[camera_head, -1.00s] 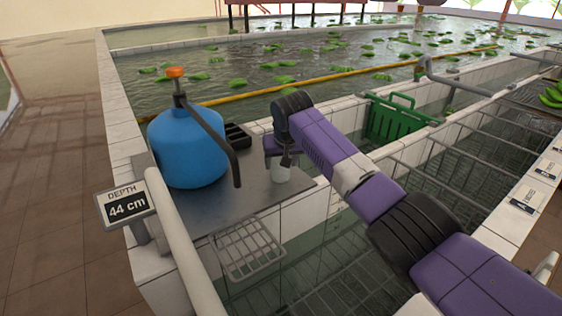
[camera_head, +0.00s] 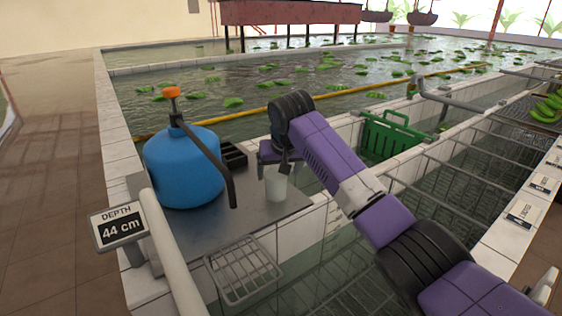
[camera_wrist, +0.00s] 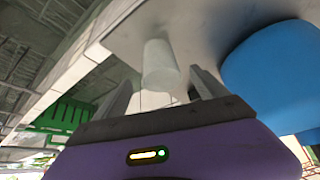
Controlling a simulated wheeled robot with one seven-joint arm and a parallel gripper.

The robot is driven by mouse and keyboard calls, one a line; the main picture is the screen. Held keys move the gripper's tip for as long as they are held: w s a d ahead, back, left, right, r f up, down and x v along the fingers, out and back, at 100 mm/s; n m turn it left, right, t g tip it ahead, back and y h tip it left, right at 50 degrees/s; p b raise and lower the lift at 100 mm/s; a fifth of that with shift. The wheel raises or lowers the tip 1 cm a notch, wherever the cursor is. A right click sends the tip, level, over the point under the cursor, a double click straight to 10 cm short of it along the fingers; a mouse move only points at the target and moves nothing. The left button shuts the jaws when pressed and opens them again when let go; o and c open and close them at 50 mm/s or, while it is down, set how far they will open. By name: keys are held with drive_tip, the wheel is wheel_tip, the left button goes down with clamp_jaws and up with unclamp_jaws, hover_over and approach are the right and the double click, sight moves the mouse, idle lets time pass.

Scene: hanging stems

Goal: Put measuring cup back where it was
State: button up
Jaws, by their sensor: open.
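The measuring cup (camera_head: 276,186) is a small whitish, translucent cup standing on the grey metal counter (camera_head: 250,215), right of the blue tank. My gripper (camera_head: 277,162) is just above and behind it in the head view, hiding part of its top. In the wrist view the cup (camera_wrist: 160,66) shows between the two spread fingers of my gripper (camera_wrist: 161,78), with a visible gap on each side. The fingers are open and hold nothing. Whether they still reach down around the cup is hard to tell.
The blue tank (camera_head: 182,170) with an orange knob and a dark lever stands close left. A black tray (camera_head: 233,157) lies behind. A wire rack (camera_head: 243,270) hangs at the counter's front edge over water. A green crate (camera_head: 388,135) is to the right.

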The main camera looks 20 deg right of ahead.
drive_tip(key=v, duration=0.6)
